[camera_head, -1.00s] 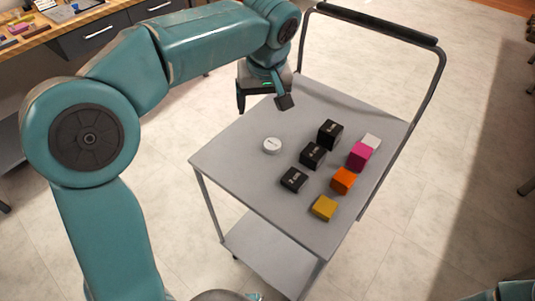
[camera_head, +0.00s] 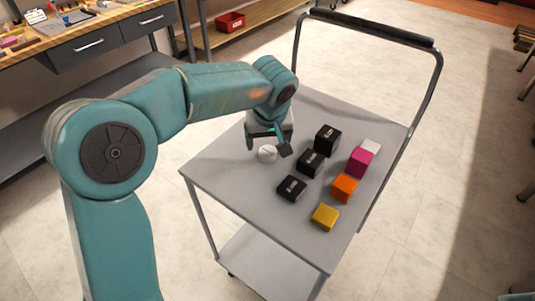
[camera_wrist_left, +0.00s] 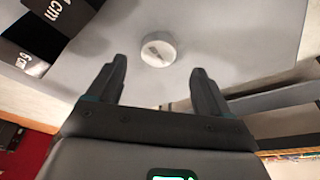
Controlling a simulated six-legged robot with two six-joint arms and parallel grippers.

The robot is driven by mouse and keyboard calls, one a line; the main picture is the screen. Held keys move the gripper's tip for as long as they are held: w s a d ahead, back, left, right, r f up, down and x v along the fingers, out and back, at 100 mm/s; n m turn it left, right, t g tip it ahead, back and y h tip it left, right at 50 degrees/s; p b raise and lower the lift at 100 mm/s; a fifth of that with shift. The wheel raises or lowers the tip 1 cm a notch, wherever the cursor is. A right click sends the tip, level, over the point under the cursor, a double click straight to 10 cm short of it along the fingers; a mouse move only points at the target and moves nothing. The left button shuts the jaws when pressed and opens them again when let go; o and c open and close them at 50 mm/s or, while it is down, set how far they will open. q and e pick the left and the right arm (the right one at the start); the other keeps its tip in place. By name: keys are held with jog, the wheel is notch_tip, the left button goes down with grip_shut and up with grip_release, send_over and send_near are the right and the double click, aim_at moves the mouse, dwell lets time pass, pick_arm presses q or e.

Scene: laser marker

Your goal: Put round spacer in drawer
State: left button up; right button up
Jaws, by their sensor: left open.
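The round spacer (camera_head: 267,153) is a small white disc lying flat near the left edge of the grey cart top (camera_head: 235,190). It also shows in the left wrist view (camera_wrist_left: 158,50), a little beyond the gap between my fingertips. My left gripper (camera_head: 268,147) is open and empty, low over the cart right by the spacer; its fingers (camera_wrist_left: 158,68) point toward it. Two grey drawers, a left one (camera_head: 77,58) and a right one (camera_head: 138,28), sit under the wooden workbench at upper left; both look shut. My right gripper is not in view.
Black blocks (camera_head: 310,162) stand just right of the spacer. Magenta (camera_head: 359,163), orange (camera_head: 344,188), yellow (camera_head: 325,217) and white (camera_head: 371,147) blocks lie farther right. The cart's handle (camera_head: 372,27) rises at the back. A red bin (camera_head: 230,22) sits on a shelf behind.

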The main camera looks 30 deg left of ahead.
aim_at(268, 151)
pick_arm(q)
jog(key=x, duration=0.4)
jog(key=shift+w+f, duration=0.1)
jog(key=shift+f, duration=0.3)
jog(key=c, duration=1.2)
jog(key=shift+r, duration=0.1)
jog(key=shift+c, duration=0.4)
jog(key=shift+r, duration=0.15)
